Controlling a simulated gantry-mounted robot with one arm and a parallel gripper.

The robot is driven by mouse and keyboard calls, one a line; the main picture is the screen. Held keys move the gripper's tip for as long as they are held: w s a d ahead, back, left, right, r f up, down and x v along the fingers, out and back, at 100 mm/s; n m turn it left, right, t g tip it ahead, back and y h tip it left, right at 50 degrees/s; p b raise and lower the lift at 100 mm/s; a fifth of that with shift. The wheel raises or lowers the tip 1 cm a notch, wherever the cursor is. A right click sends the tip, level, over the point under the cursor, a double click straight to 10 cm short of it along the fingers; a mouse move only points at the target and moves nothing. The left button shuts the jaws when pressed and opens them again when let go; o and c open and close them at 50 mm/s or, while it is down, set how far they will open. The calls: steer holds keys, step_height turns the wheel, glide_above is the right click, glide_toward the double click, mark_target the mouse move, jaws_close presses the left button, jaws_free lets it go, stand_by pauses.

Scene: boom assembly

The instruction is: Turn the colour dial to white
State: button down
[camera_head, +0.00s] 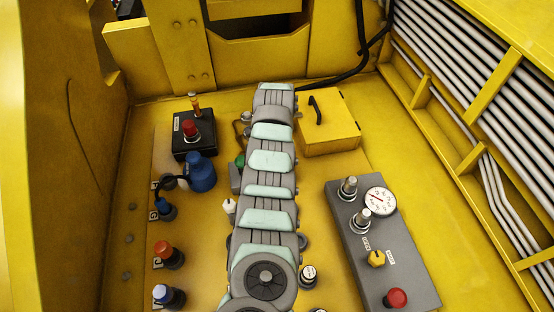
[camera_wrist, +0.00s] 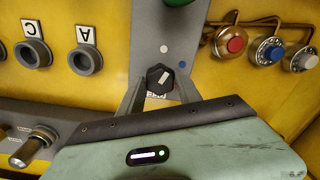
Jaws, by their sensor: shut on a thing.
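The colour dial (camera_wrist: 158,76) is a small black knob with a white pointer mark on a grey panel (camera_wrist: 203,25) in the wrist view. The pointer slants up and right, roughly towards a blue dot (camera_wrist: 181,65). A white dot (camera_wrist: 164,48) sits just above the dial. My gripper (camera_wrist: 160,84) has one finger on each side of the dial and is shut on it. A label below the dial is partly covered by my gripper. In the head view my arm hides the dial; only part of its grey box (camera_head: 236,178) and a green button (camera_head: 240,160) show.
In the wrist view, red (camera_wrist: 235,45), blue (camera_wrist: 268,51) and white (camera_wrist: 305,61) capped fittings stand right, with sockets A (camera_wrist: 85,60) and C (camera_wrist: 33,54) left. In the head view, a grey gauge panel (camera_head: 400,250) lies right and a yellow box (camera_head: 330,130) behind.

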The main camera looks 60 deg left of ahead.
steer(key=shift+n+b, duration=0.9)
steer(key=shift+n, duration=1.4)
steer(key=c, duration=0.8)
jaws_free()
step_height(320, 180, up, 11)
steer(key=shift+f+b, duration=0.1)
steer(key=shift+b, duration=0.45)
